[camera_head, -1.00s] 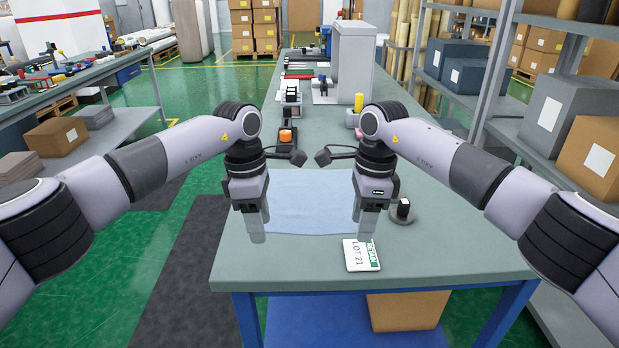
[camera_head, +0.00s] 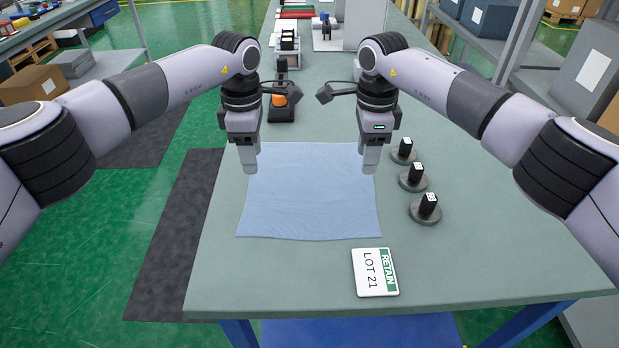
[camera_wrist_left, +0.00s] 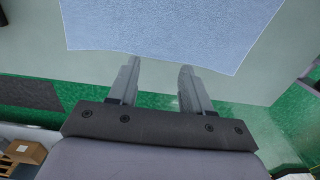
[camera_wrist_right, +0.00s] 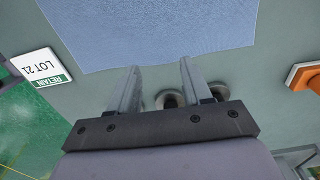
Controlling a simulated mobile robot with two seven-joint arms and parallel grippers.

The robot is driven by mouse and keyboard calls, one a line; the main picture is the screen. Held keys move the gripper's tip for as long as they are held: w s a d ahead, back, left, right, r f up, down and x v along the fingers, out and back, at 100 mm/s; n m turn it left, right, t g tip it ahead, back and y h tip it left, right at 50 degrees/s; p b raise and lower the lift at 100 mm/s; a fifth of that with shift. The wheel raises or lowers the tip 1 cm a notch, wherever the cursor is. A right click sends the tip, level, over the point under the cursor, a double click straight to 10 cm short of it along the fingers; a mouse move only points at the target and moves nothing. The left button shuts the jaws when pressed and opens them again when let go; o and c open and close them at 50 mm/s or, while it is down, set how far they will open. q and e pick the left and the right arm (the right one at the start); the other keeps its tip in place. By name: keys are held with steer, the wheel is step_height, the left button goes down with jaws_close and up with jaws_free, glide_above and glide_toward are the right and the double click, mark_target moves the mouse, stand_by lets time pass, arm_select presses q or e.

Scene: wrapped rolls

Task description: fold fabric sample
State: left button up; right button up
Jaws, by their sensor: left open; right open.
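The light blue fabric sample (camera_head: 310,195) lies flat and spread out on the grey-green table. It also shows in the left wrist view (camera_wrist_left: 170,30) and the right wrist view (camera_wrist_right: 150,30). My left gripper (camera_head: 249,165) is open and empty over the fabric's far left corner area. My right gripper (camera_head: 370,165) is open and empty over its far right corner area. In both wrist views the fingers are apart, with the fabric edge just beyond the tips and nothing between them. The grippers hide parts of the fabric's far corners in the head view.
A white and green "RETAIN LOT 21" card (camera_head: 375,272) lies nearer than the fabric. Several round weights with black grips (camera_head: 412,178) stand in a row to its right. A dark device with an orange part (camera_head: 280,105) stands beyond the fabric. Bare table (camera_head: 270,275) surrounds the cloth.

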mark_target(256, 183)
arm_select(q)
steer(key=shift+f, duration=2.55)
arm_select(e)
steer(key=shift+f, duration=2.55)
arm_select(q)
steer(key=shift+f, duration=0.1)
arm_select(e)
steer(key=shift+f, duration=0.15)
arm_select(q)
steer(key=shift+f, duration=0.1)
steer(key=shift+c, duration=0.5)
arm_select(e)
steer(key=shift+c, duration=0.5)
arm_select(q)
jaws_close()
arm_select(e)
jaws_close()
steer(key=shift+f, duration=0.1)
steer(key=shift+r, duration=0.2)
